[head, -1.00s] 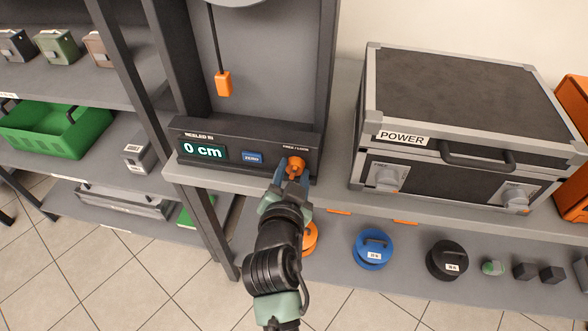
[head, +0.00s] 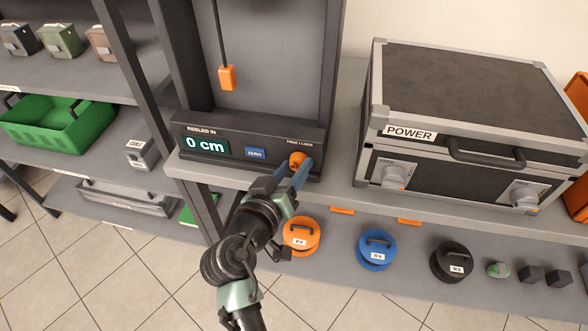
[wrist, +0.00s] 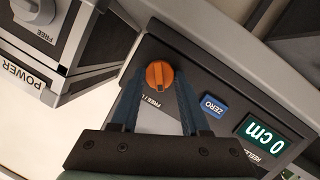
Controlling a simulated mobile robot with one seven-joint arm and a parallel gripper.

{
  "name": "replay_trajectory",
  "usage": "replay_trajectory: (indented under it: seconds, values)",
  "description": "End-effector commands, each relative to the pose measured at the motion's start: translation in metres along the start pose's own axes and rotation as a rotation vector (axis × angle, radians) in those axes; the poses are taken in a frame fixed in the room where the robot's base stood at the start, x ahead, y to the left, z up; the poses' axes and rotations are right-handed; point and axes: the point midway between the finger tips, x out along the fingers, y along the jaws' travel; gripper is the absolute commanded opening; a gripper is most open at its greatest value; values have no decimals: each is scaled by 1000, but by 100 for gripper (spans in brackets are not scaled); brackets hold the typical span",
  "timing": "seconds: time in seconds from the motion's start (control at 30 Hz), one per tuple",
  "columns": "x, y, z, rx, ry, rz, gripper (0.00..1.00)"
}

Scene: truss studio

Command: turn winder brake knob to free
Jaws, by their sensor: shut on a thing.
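The winder's brake knob (head: 298,159) is a small orange dial under the FREE / LOCK label, on the right of the dark winder panel (head: 228,133). It also shows in the wrist view (wrist: 160,75), with its raised ridge nearly upright in that picture. My gripper (head: 300,166) is shut on the knob, with its blue fingers on either side of it. In the wrist view the fingers hide part of the label. The green display (head: 205,146) reads 0 cm. A blue ZERO button (head: 255,153) sits left of the knob.
An orange pendant (head: 227,77) hangs on a cord above the panel. A POWER case (head: 460,110) with two knobs stands to the right. A dark post stands left of the panel.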

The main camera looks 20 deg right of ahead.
Motion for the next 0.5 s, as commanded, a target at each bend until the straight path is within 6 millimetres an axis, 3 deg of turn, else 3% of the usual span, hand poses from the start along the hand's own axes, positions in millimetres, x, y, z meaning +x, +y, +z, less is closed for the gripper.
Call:
replay_trajectory:
  seconds: [0.5]
  values:
    - [0, -1, 1, -140, 7, 44, 0]
